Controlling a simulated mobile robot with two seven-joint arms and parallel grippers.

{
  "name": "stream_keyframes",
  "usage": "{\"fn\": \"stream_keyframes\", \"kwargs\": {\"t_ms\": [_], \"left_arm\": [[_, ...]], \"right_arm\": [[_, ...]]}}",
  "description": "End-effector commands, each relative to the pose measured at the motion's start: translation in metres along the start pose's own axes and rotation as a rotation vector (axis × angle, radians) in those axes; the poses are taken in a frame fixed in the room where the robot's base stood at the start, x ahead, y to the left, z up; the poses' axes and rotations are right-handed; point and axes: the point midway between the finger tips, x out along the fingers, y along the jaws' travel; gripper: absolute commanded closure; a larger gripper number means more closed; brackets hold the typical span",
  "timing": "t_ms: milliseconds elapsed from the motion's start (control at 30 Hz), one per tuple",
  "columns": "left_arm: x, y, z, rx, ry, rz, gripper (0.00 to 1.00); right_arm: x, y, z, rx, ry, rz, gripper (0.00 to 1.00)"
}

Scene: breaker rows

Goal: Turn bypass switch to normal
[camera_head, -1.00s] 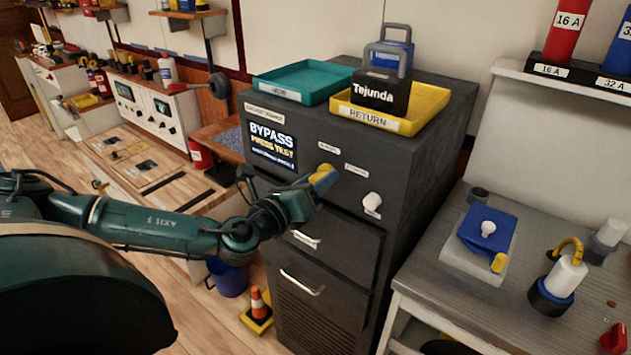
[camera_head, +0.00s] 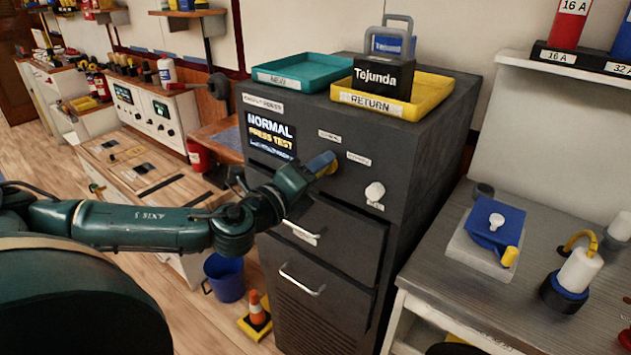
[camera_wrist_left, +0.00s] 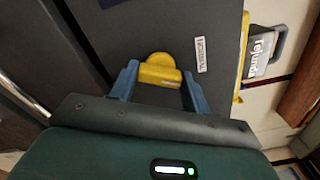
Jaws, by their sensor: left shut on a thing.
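The dark grey cabinet (camera_head: 405,150) stands at the centre of the head view. Its display (camera_head: 270,136) reads NORMAL and PRESS TEST. My left gripper (camera_head: 326,166) is at the cabinet front, right of the display, shut on the yellow bypass switch. In the left wrist view the yellow switch (camera_wrist_left: 160,72) sits between the two blue fingers of the left gripper (camera_wrist_left: 161,88). The switch is largely hidden by the gripper in the head view. A white knob (camera_head: 375,191) is to the right of the gripper. My right gripper is not in view.
A teal tray (camera_head: 303,84) and a yellow RETURN tray (camera_head: 433,104) with a black Tejunda box (camera_head: 383,78) sit on the cabinet. Drawer handles (camera_head: 302,281) stick out below. A blue bucket (camera_head: 226,281) and a small cone (camera_head: 257,310) stand on the floor.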

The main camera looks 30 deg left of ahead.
Motion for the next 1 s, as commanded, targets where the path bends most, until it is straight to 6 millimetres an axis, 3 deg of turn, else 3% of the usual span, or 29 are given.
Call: {"fn": "stream_keyframes", "kwargs": {"t_ms": [500,1000], "left_arm": [[0.000,0.002,-0.001,-0.405,0.001,0.001,0.76],[0.000,0.000,-0.001,-0.525,0.002,0.001,0.76]], "right_arm": [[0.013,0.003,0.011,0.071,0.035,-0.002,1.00],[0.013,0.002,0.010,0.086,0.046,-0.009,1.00]]}}
